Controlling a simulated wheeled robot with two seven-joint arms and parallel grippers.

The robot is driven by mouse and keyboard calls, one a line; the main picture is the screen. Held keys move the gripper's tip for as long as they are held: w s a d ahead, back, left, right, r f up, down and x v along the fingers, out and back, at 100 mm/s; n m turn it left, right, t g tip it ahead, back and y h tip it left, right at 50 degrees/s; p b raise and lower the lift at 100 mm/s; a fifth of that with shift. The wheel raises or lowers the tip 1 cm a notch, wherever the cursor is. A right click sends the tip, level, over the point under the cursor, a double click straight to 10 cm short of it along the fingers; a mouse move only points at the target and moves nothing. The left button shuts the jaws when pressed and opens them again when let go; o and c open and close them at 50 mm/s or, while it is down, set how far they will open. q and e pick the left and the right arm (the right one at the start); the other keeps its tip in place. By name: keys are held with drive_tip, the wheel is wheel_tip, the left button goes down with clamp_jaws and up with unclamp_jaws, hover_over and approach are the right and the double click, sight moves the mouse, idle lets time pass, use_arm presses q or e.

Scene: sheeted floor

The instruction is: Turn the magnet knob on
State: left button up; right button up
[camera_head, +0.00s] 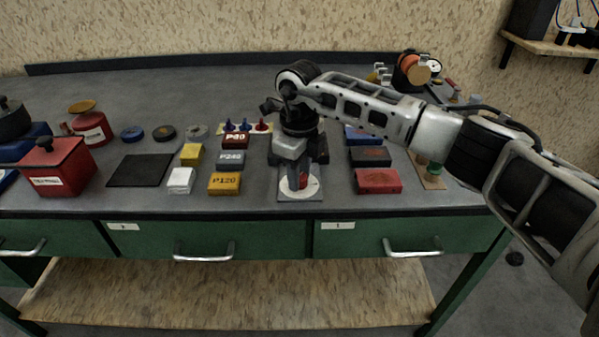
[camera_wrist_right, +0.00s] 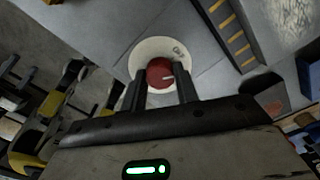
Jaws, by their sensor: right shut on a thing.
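The magnet knob (camera_wrist_right: 160,73) is a red round knob with a pale mark, on a white disc (camera_wrist_right: 146,50) with some lettering. In the head view the white dial (camera_head: 312,187) lies on a grey plate (camera_head: 300,196) near the front edge of the bench, and the red knob (camera_head: 303,181) shows partly below my gripper. My right gripper (camera_wrist_right: 158,85) points down over it, with one finger on each side of the knob, shut on it. The fingers hide the knob's sides. My left gripper is not in view.
Blocks marked P40 (camera_head: 236,141), P240 (camera_head: 230,160) and P120 (camera_head: 225,183) lie left of the plate. Red (camera_head: 377,181) and dark (camera_head: 370,157) blocks lie to its right. A black mat (camera_head: 139,170) and a red box (camera_head: 57,167) are farther left. Green drawers (camera_head: 270,240) are below.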

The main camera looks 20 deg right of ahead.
drive_tip(key=m, duration=0.6)
drive_tip(key=shift+r, duration=0.1)
drive_tip(key=m, duration=0.5)
drive_tip(key=shift+m, duration=0.3)
drive_tip(key=shift+w+p, duration=0.1)
drive_tip(key=shift+p, duration=0.2)
drive_tip(key=o, duration=1)
wheel_tip(320, 180, up, 16)
drive_tip(key=shift+f+b, duration=0.1)
drive_tip(key=shift+b, duration=0.6)
